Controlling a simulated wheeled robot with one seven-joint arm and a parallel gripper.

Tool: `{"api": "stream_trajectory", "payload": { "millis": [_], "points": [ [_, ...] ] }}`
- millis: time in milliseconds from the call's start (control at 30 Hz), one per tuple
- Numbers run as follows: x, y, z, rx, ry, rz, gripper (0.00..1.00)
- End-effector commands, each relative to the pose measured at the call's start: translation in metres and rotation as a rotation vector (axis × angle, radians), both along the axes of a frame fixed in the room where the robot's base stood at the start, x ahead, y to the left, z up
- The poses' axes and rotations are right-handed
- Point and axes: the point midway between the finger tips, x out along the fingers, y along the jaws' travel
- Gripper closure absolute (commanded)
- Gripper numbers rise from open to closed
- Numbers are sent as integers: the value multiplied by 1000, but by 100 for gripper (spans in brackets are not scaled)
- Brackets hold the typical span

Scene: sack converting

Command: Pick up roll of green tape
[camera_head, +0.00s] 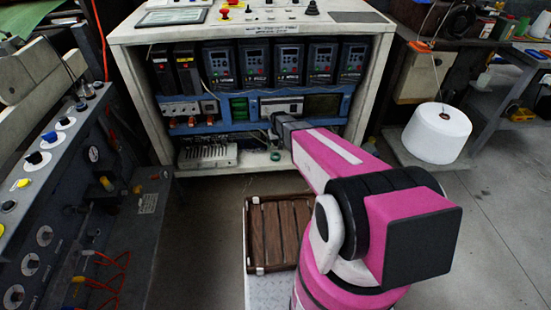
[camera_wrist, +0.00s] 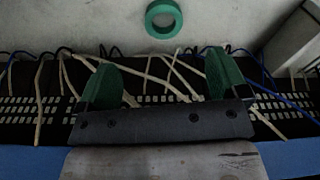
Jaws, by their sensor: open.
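The roll of green tape (camera_wrist: 149,24) is a small green ring lying flat on a pale surface at the top middle of the wrist view. It also shows in the head view (camera_head: 275,156) as a tiny green ring on the cabinet's bottom shelf. My gripper (camera_wrist: 161,76) is open, its two green-padded fingers wide apart with nothing held between them. The roll appears beyond the fingertips and between their lines, apart from both. In the head view my pink arm reaches into the open cabinet, and my fingers are hard to make out.
The open cabinet (camera_head: 142,100) holds drive units above and a blue rail with wiring. Black terminal strips and loose wires (camera_wrist: 170,92) lie below my fingers. A white device (camera_head: 208,155) sits left of the roll. A wooden pallet (camera_head: 283,232) is in front; a white spool (camera_head: 437,135) stands right.

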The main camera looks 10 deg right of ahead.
Motion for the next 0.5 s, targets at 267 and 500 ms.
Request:
{"api": "stream_trajectory", "payload": {
  "millis": [267,500],
  "points": [
    [9,3,-24,0,-3,6,8],
    [14,4,-58,0,-3,6,8]
  ]
}}
